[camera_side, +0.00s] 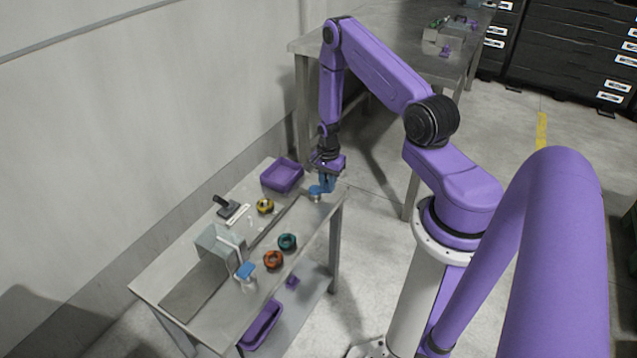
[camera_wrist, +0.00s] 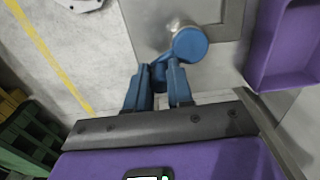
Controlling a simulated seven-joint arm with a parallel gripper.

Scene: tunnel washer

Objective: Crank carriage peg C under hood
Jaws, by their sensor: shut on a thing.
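My gripper (camera_side: 325,186) is at the table's far right corner in the side view. In the wrist view, my gripper's blue fingers (camera_wrist: 159,88) are shut on the blue crank (camera_wrist: 190,45), whose grip lies between the fingertips. The crank sits on a round metal mount (camera_wrist: 178,24). A grey box-like hood (camera_side: 218,244) stands near the table's middle left. A yellow ring (camera_side: 265,206), a teal ring (camera_side: 287,242) and an orange ring (camera_side: 273,260) are on the table. I cannot make out peg letters or which peg is under the hood.
A purple tray (camera_side: 282,165) is at the back of the table, and also in the wrist view (camera_wrist: 262,83). A black lever (camera_side: 227,206) stands by the wall side. A blue-topped part (camera_side: 245,270) is in front of the hood.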

